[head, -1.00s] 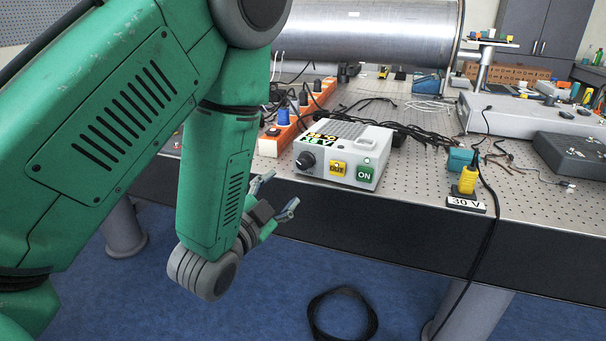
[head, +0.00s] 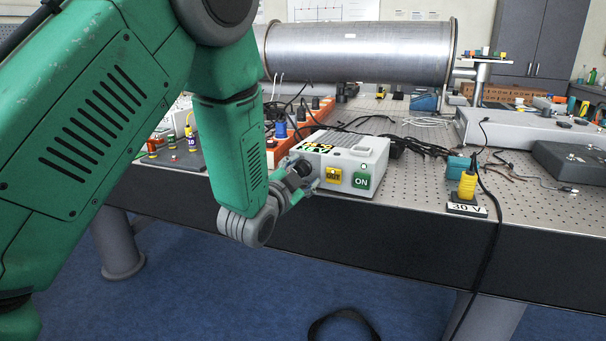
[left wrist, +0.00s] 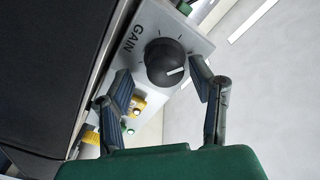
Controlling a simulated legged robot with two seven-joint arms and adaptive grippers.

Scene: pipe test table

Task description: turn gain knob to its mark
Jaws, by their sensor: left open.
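The gain knob (left wrist: 167,63) is black with a white pointer line, on the front of a light grey box (head: 345,160). In the left wrist view the word GAIN and small tick marks stand on the panel beside it. The pointer is turned toward the right finger in that view. My left gripper (left wrist: 160,90) is open, with one finger on each side near the knob; I cannot tell whether either touches it. In the head view my left gripper (head: 300,178) is at the box's left front, partly covering the knob. My right gripper is not in view.
An orange power strip (head: 285,140) with plugs lies behind my left wrist. A yellow connector (head: 467,184) stands by the 30 V label. Black cables run behind the box.

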